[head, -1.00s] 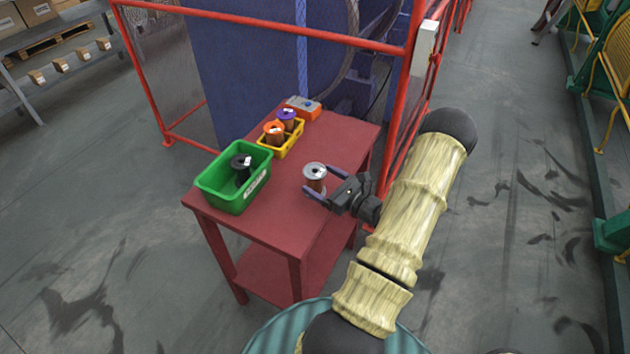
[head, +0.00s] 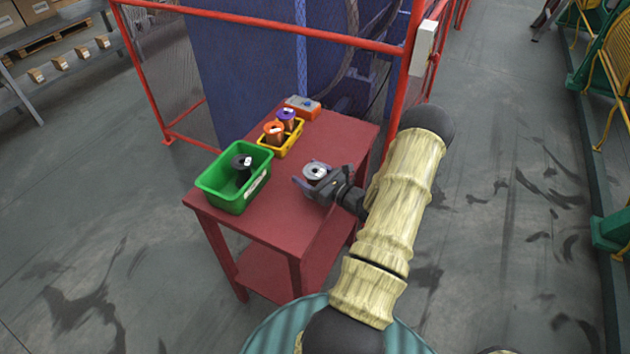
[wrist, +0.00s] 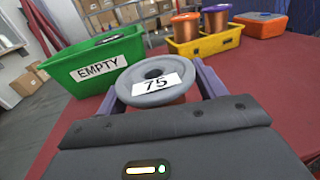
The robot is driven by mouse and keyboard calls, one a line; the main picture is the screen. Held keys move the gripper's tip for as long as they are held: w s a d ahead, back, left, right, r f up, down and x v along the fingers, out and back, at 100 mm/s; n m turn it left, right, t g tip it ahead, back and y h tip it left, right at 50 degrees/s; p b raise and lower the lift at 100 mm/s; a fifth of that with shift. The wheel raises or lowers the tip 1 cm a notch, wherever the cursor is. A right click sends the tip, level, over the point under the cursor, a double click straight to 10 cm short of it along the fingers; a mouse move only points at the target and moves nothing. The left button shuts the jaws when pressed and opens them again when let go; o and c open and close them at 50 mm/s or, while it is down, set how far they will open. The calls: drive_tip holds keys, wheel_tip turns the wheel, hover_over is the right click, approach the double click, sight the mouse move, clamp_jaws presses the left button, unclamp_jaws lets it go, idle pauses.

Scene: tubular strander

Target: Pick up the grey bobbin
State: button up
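The grey bobbin (head: 315,171) stands upright on the red table (head: 262,220). In the wrist view the grey bobbin (wrist: 155,84) shows a grey top flange with a white label reading 75 and copper below. My gripper (head: 306,183) is open around it, with one purple finger on each side. In the wrist view my gripper (wrist: 158,85) has the bobbin between its fingers, and I see no clear grip on it. The lower part of the bobbin is hidden by the gripper body.
A green bin (head: 215,184) labelled EMPTY, holding a black bobbin (head: 242,164), stands left. A yellow tray (head: 293,140) with an orange bobbin (head: 273,130) and a purple bobbin (head: 287,117) is behind. An orange and grey box (head: 303,107) sits farther back. A red rail fence (head: 280,30) borders the table.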

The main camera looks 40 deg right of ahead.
drive_tip(key=c, duration=0.8)
wheel_tip(320, 180, up, 10)
drive_tip(key=shift+r+b, duration=0.1)
drive_tip(key=shift+b, duration=0.35)
